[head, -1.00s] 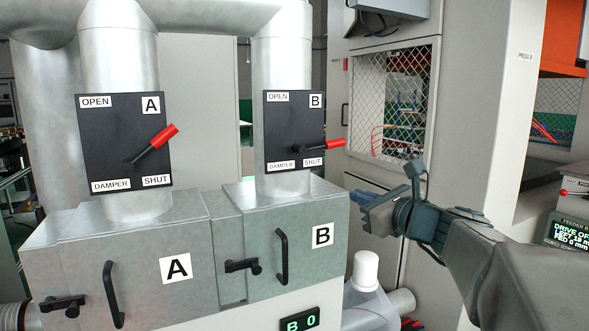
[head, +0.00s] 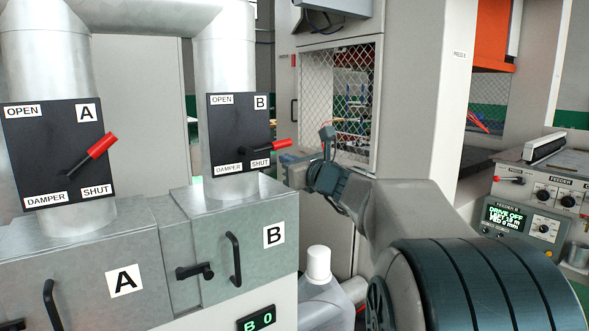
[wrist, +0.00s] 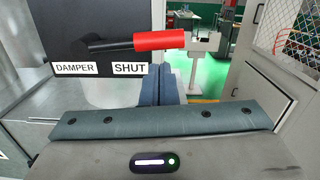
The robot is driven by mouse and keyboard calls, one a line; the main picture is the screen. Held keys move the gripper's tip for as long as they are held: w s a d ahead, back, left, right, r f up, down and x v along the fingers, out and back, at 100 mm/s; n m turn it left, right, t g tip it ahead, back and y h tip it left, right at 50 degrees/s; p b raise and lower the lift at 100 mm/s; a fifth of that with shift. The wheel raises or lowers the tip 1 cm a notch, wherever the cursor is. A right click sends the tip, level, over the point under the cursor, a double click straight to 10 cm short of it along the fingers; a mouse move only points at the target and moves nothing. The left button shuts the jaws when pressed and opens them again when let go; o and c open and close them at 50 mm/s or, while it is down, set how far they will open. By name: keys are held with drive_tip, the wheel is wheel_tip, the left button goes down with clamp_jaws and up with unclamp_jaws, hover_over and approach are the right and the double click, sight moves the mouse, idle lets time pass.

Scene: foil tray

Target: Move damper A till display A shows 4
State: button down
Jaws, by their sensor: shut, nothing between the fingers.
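Damper A's plate (head: 40,130) is at the left of the head view. Its red-handled lever (head: 103,145) slants up to the right, above the SHUT label. Display A is not in view. My gripper (head: 292,173) is shut and empty beside damper B's plate (head: 225,125), just below the red handle of damper B's lever (head: 283,145). In the wrist view the shut blue fingers (wrist: 159,84) are below a near-level red handle (wrist: 160,40), which looks like damper B's. I cannot tell if they touch it.
Display B (head: 256,319) reads 0. Metal boxes A (head: 85,265) and B (head: 235,215) with black handles stand below the dampers. A white-capped canister (head: 325,280) stands on the floor. A feeder panel (head: 520,220) is at the right. Damper A lies left, beyond damper B.

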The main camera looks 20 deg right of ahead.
sight(284, 143)
drive_tip(key=shift+w+a+r, duration=0.1)
drive_tip(key=shift+w+r, duration=0.1)
drive_tip(key=shift+r, duration=0.2)
drive_tip(key=shift+r+n+b, duration=0.55)
drive_tip(key=shift+r+n, duration=0.2)
drive_tip(key=shift+n, duration=0.35)
drive_tip(key=shift+r+n+b, duration=0.55)
drive_tip(key=shift+r+n, duration=0.2)
drive_tip(key=shift+n, duration=0.35)
drive_tip(key=shift+f, duration=0.1)
